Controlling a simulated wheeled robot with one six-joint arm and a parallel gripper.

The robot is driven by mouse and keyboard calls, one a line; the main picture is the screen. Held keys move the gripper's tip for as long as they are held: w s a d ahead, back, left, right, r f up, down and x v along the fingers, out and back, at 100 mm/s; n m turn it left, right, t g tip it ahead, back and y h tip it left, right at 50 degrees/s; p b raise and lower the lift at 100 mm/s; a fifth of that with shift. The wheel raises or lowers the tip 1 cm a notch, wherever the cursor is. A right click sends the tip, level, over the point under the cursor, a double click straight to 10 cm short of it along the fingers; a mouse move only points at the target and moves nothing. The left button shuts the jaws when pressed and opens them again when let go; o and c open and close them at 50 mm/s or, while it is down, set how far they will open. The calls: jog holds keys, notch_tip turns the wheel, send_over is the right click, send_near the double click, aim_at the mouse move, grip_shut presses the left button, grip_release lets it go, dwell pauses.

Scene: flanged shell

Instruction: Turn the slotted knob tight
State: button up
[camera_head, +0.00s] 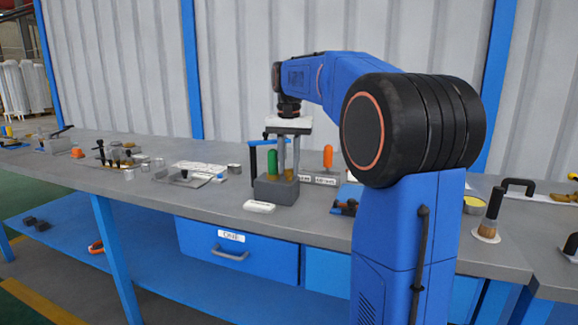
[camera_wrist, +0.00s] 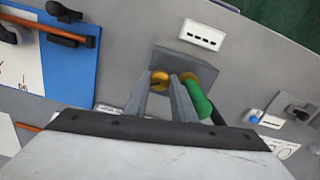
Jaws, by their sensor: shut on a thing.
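A grey block (camera_head: 276,190) stands on the workbench and also shows in the wrist view (camera_wrist: 183,62). A small brass slotted knob (camera_wrist: 160,78) sits on it, and its slot is not clear to see. My gripper (camera_head: 289,168) points down over the block. In the wrist view its two fingers (camera_wrist: 161,80) are on either side of the knob, shut on it. A green handle (camera_head: 271,164) with a brass foot stands upright on the same block, close beside my fingers; in the wrist view it lies just right of them (camera_wrist: 198,100).
A white label plate (camera_head: 259,206) lies in front of the block. An orange-handled tool (camera_head: 327,157) stands behind it to the right. Metal cups and small parts (camera_head: 190,175) lie to the left. A blue drawer (camera_head: 238,247) is below the bench top (camera_head: 310,225).

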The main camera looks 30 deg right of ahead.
jog(key=shift+m, duration=0.3)
dwell(0.4)
jog(key=o, duration=1.1)
jog(key=shift+c, duration=0.2)
